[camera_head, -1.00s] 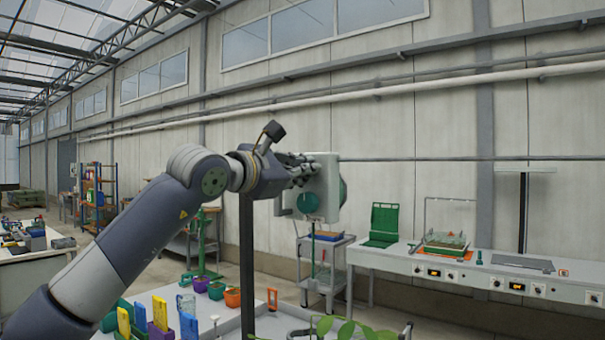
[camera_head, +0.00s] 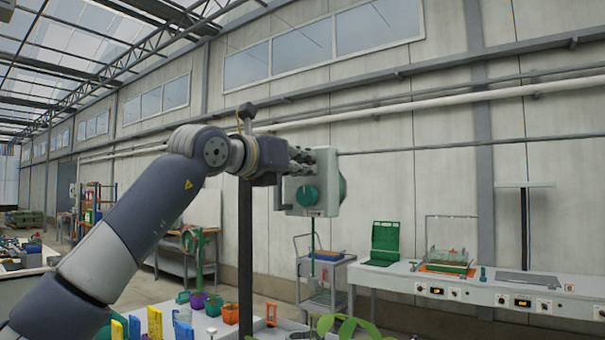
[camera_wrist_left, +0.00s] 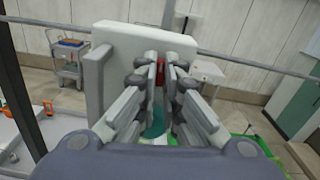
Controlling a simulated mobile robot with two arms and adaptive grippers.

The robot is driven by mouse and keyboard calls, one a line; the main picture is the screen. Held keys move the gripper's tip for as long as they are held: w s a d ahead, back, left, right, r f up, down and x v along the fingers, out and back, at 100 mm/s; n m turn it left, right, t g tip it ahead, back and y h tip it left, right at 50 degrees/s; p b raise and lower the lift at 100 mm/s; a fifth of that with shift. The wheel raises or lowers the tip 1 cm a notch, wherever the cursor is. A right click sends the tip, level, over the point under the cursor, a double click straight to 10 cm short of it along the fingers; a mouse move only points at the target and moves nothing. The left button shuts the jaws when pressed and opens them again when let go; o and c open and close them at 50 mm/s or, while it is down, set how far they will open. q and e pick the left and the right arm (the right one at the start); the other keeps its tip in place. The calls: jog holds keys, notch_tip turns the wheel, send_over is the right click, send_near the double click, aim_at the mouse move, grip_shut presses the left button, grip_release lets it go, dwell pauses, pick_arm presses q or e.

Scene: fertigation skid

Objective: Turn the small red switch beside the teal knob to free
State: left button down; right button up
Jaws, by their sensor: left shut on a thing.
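The small red switch (camera_wrist_left: 160,74) shows in the left wrist view on the face of a pale box (camera_wrist_left: 115,45), between my fingertips. My left gripper (camera_wrist_left: 163,76) is shut on the red switch, with a finger on each side of it. In the head view my left gripper (camera_head: 300,158) reaches the upper part of the box (camera_head: 326,160); the switch is hidden there. The teal knob (camera_head: 307,195) sits on the box below my fingers. It also shows partly in the left wrist view (camera_wrist_left: 155,122), behind the fingers. My right gripper is not in view.
A dark post (camera_head: 245,250) stands left of the box. A table with colored pots (camera_head: 230,313) and plants is below. A cart (camera_head: 325,285) and a long white bench (camera_head: 460,287) stand behind to the right, near the wall.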

pick_arm(q)
jog(key=shift+n+b, duration=1.6)
jog(key=shift+n, duration=2.1)
jog(key=shift+r, duration=0.1)
jog(key=c, duration=1.8)
grip_release()
jog(key=shift+o, duration=0.2)
jog(key=shift+a, duration=0.1)
jog(key=v, duration=1.2)
